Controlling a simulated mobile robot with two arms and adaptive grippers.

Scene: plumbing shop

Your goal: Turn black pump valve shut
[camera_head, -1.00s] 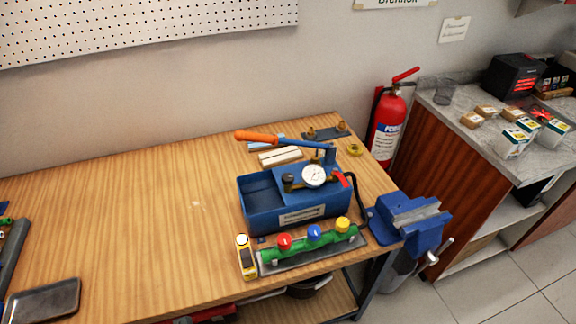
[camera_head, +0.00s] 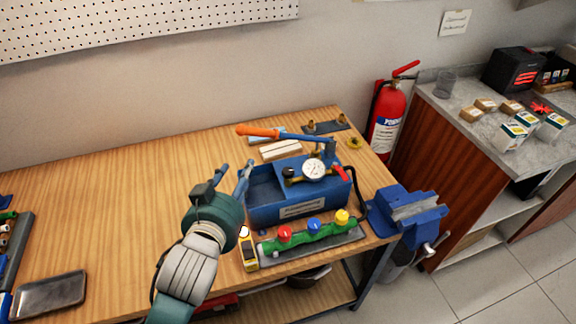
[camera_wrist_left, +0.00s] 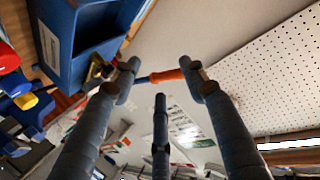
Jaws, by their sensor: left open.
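The blue test pump (camera_head: 300,207) stands on the wooden bench, with a round white gauge (camera_head: 313,168) and a long lever with an orange grip (camera_head: 258,132). A small black knob (camera_head: 289,172), which looks like the black pump valve, sits just left of the gauge. A red handle (camera_head: 341,173) is on the gauge's right. My left gripper (camera_head: 234,172) is open and empty, above the bench just left of the pump's tank, apart from the knob. In the left wrist view its spread fingers (camera_wrist_left: 158,75) show with the orange grip (camera_wrist_left: 167,76) beyond them. My right gripper is out of view.
A green manifold (camera_head: 312,236) with red, blue and yellow knobs lies in front of the pump, beside a yellow meter (camera_head: 247,247). A blue vise (camera_head: 408,212) is at the bench's right edge. The bench's left middle is mostly clear.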

